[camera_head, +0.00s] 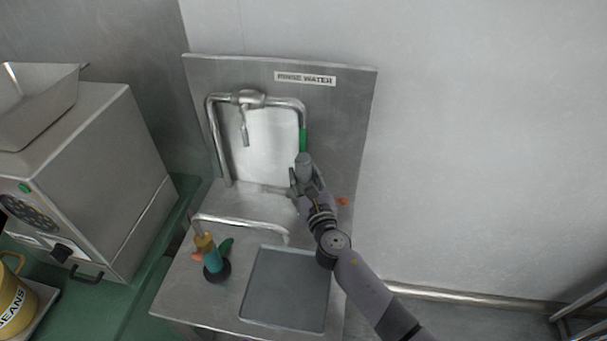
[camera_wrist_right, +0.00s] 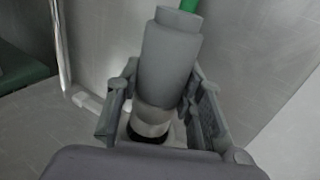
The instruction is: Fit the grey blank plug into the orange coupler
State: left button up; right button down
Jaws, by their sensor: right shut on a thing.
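My right gripper (camera_head: 305,178) is in front of the steel rinse panel, its fingers shut on the grey blank plug (camera_head: 304,160). In the right wrist view the plug (camera_wrist_right: 170,60) is a stepped grey cylinder between the two fingers (camera_wrist_right: 160,105), with a paler band and a dark ring at its near end. A small orange part (camera_head: 342,201) shows just right of my right wrist, apart from the plug. It may be the orange coupler, but my arm is close to it and its shape is too small to tell. My left gripper is not in view.
A bent steel pipe (camera_head: 212,140) with a green section (camera_head: 303,139) stands close behind the plug. A grinder (camera_head: 100,160) stands at left.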

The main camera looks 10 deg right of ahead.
aim_at(303, 188)
jog(key=shift+f+b, duration=2.15)
jog(key=shift+f, duration=0.05)
dwell(0.3)
jog(key=c, duration=1)
grip_release()
jog(key=shift+f, duration=0.1)
jog(key=shift+c, duration=0.2)
jog(key=shift+o, duration=0.2)
jog(key=shift+s+f, duration=0.1)
jog(key=shift+f, duration=0.05)
jog(key=shift+s+f, duration=0.15)
jog(key=shift+s, duration=0.35)
jog(key=s+r, duration=0.1)
jog(key=s, duration=1)
jog(key=shift+d, duration=0.2)
jog(key=shift+f, duration=0.1)
